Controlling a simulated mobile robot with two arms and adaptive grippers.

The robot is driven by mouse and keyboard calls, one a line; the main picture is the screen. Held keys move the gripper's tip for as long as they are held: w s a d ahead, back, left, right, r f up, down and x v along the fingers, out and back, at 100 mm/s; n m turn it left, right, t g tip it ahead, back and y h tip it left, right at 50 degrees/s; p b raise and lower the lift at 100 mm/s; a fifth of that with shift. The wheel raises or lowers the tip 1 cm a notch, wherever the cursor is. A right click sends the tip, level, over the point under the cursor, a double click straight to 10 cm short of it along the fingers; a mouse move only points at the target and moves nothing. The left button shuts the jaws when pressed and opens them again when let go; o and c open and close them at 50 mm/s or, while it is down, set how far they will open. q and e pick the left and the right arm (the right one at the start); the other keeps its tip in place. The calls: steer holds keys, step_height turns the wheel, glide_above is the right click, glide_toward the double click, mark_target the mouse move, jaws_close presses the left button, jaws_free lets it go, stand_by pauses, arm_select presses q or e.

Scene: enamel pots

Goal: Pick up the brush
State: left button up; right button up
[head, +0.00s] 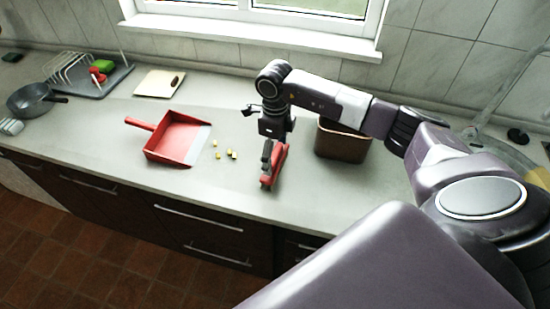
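A red brush (267,182) is on the grey counter to the right of the dustpan, close to the front edge. My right gripper (271,146) is right above and over the brush, pointing down, and hides part of it. The fingers are small and dark here, so I cannot tell whether they are open or closed on the brush. My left gripper is not in view.
A red dustpan (175,140) lies left of the brush, with several small yellow pieces (231,154) between them. A brown bin (341,145) stands close on the right. A cutting board (160,83), dish rack (75,75) and pan (30,99) are farther left.

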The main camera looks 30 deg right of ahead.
steer(key=c, duration=0.8)
steer(key=shift+r, duration=0.15)
steer(key=shift+c, duration=0.2)
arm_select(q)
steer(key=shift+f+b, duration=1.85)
arm_select(e)
step_height(320, 180, up, 20)
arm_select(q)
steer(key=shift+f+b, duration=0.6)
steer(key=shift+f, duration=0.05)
arm_select(e)
steer(key=s+a+f+n, duration=0.4)
steer(key=s+a+n, duration=0.2)
steer(key=n, duration=0.8)
steer(key=s+a+f+n, duration=0.5)
steer(key=s+a+n, duration=0.2)
steer(key=n, duration=0.7)
steer(key=shift+s+a+f+n, duration=0.2)
steer(key=shift+s+n, duration=0.2)
steer(key=shift+s, duration=0.55)
